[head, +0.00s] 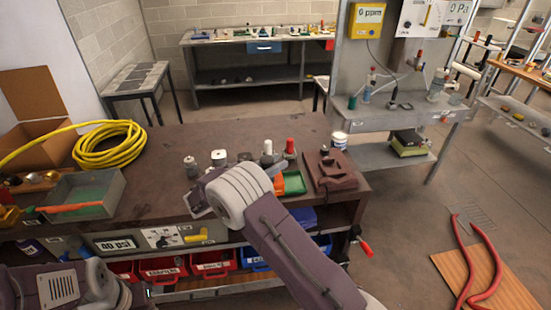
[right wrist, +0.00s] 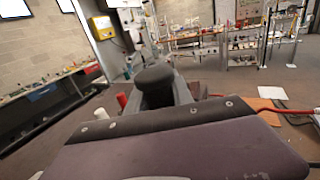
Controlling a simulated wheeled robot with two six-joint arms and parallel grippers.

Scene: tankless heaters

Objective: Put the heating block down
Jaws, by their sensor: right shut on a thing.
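My right gripper (head: 203,197) is over the front of the brown workbench (head: 160,205), its arm coming in from the lower right. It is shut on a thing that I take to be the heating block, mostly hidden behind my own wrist. In the right wrist view a dark grey shape with a round black top (right wrist: 155,82) stands beyond my purple-grey wrist; I cannot tell whether it is the held thing or part of the gripper. My left arm shows at the lower left, its gripper (head: 140,292) near the shelf bins, its jaws unclear.
Several small bottles (head: 219,158) stand behind my right gripper. A green tray (head: 292,183) and a brown fixture (head: 331,172) are to their right. A yellow hose coil (head: 110,146) and a grey tray (head: 88,197) are on the left. The bench middle, left of the bottles, is clear.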

